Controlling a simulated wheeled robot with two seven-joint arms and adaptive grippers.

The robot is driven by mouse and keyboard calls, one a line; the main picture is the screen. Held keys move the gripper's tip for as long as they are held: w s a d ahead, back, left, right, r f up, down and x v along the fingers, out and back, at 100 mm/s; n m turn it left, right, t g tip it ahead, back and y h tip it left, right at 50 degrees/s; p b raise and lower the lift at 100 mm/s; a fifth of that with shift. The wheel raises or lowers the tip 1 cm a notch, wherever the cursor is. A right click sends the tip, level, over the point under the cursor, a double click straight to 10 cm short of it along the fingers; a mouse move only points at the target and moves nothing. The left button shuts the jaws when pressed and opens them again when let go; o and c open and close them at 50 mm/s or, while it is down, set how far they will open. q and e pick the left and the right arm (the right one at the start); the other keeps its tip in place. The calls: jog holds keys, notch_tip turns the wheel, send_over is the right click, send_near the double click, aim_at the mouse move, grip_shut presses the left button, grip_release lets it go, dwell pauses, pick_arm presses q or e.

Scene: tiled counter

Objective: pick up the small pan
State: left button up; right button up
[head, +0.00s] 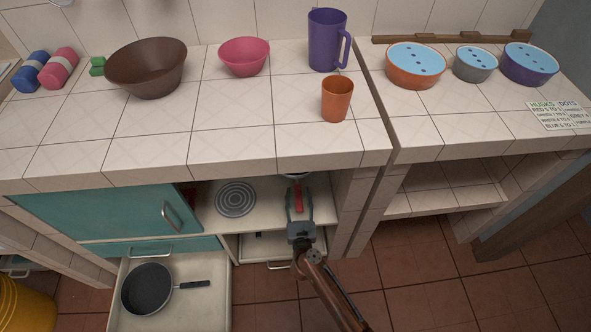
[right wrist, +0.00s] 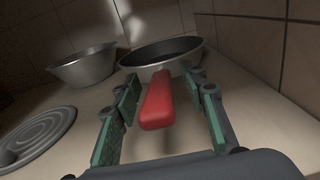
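A small metal pan (right wrist: 165,52) with a red handle (right wrist: 157,100) sits inside the open shelf under the counter. My right gripper (head: 299,207) reaches into the shelf. In the right wrist view its green-padded fingers (right wrist: 165,115) are open, one on each side of the handle, with gaps visible. A larger black pan (head: 147,289) lies in the open drawer at lower left. My left gripper is not in view.
A metal bowl (right wrist: 84,66) and a ringed disc (head: 235,199) share the shelf, left of the pan. A tiled wall is close on the right. The counter above holds a brown bowl (head: 147,67), pink bowl (head: 244,56), purple pitcher (head: 327,40) and orange cup (head: 337,99).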

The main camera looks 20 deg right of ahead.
jog(key=shift+c, duration=0.4)
grip_shut()
jog(key=shift+r, duration=0.1)
